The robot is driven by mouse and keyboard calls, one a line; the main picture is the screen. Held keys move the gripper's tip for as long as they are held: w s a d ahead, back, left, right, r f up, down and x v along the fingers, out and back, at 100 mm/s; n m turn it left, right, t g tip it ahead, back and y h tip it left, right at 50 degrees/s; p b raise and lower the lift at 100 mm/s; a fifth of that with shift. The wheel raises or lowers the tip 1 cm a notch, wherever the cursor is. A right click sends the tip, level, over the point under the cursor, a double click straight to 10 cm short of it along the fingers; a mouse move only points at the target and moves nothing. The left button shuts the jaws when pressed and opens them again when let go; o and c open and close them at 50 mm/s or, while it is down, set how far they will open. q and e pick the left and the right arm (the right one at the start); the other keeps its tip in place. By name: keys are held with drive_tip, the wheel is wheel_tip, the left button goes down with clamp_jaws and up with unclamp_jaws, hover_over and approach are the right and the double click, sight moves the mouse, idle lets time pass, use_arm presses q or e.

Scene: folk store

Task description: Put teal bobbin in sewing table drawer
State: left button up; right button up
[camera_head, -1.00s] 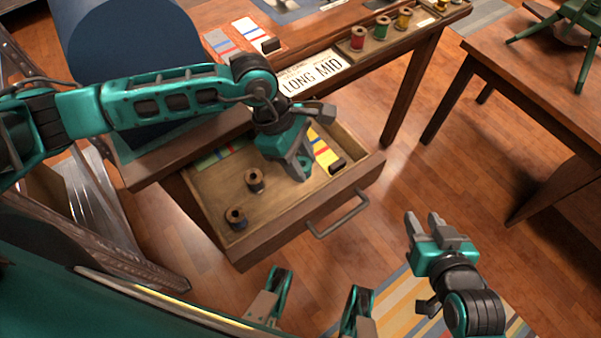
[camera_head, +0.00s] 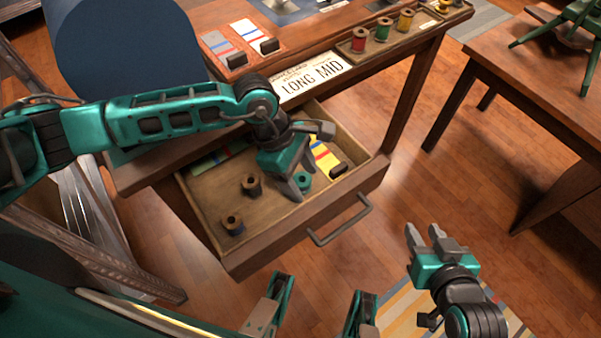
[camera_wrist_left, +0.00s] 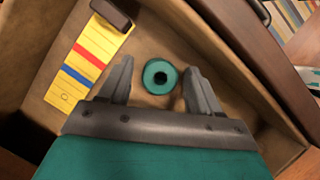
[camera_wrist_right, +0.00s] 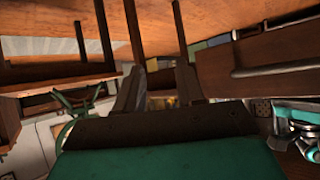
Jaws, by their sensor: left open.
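The teal bobbin (camera_head: 303,181) stands upright on the floor of the open sewing table drawer (camera_head: 290,222), near its right side. In the left wrist view the bobbin (camera_wrist_left: 159,77) sits between the two open fingers of my left gripper (camera_wrist_left: 158,88), with a gap on each side. In the head view my left gripper (camera_head: 297,190) is low inside the drawer beside the bobbin and partly hides that area. My right gripper (camera_head: 425,236) is empty, away from the drawer, over the floor; its fingers are apart in the right wrist view (camera_wrist_right: 158,90).
Colored spools, including a red one (camera_head: 359,40), stand in a tray on the tabletop. A second table (camera_head: 540,90) is at right.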

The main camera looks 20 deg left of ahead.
use_arm(q)
drive_tip(key=p+v, duration=0.7)
drive_tip(key=v, duration=0.5)
drive_tip(key=shift+r+p, duration=0.2)
drive_tip(key=shift+p, duration=0.15)
use_arm(e)
drive_tip(key=r, duration=0.1)
drive_tip(key=d+r, duration=0.1)
drive_tip(key=r, duration=0.1)
drive_tip(key=s+r, duration=0.1)
drive_tip(key=r, duration=0.1)
drive_tip(key=shift+d+r, duration=0.15)
drive_tip(key=shift+r, duration=0.1)
use_arm(q)
drive_tip(key=shift+d, duration=0.1)
use_arm(e)
drive_tip(key=shift+w+r, duration=0.15)
